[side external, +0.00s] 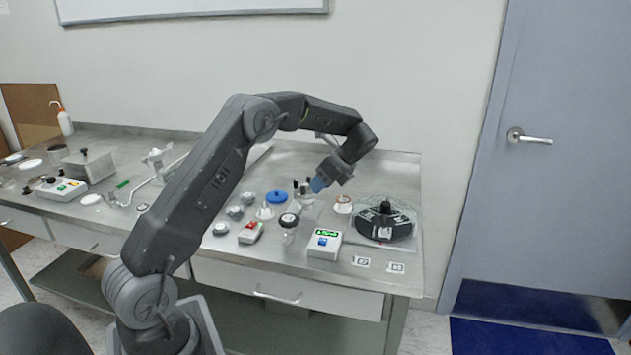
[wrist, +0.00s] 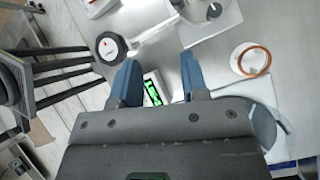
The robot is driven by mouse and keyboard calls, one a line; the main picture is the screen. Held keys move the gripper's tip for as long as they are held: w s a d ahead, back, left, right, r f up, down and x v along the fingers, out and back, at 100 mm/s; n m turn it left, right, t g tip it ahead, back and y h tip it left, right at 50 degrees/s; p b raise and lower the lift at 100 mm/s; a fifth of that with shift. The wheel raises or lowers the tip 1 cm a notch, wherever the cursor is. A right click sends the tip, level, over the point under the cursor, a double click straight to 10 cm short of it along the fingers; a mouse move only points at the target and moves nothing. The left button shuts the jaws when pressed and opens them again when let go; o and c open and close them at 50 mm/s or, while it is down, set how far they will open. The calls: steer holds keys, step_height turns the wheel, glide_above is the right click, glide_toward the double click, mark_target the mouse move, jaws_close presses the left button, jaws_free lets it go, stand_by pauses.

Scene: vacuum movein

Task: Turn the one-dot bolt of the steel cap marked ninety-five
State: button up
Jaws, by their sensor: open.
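My gripper (side external: 318,184) is above the right part of the steel bench, its blue fingers pointing down. In the wrist view its two blue fingers (wrist: 159,76) stand apart with nothing held between them. A jar with a black top (side external: 289,221) stands in front of the gripper; a black-rimmed round top (wrist: 110,46) shows left of the fingers in the wrist view.
A white box with a green display (side external: 324,243) stands near the front edge. A blue disc (side external: 277,197) and a red-topped box (side external: 250,232) are left.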

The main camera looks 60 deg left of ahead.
mark_target(305, 189)
steer(key=w+d+r+m+t+y, duration=0.2)
steer(key=w+d+m+t+y, duration=0.15)
steer(key=d+y, duration=0.35)
steer(key=shift+g+y, duration=0.25)
steer(key=shift+y, duration=0.15)
steer(key=x, duration=1.5)
steer(key=shift+w, duration=0.3)
steer(key=shift+r, duration=0.1)
jaws_close()
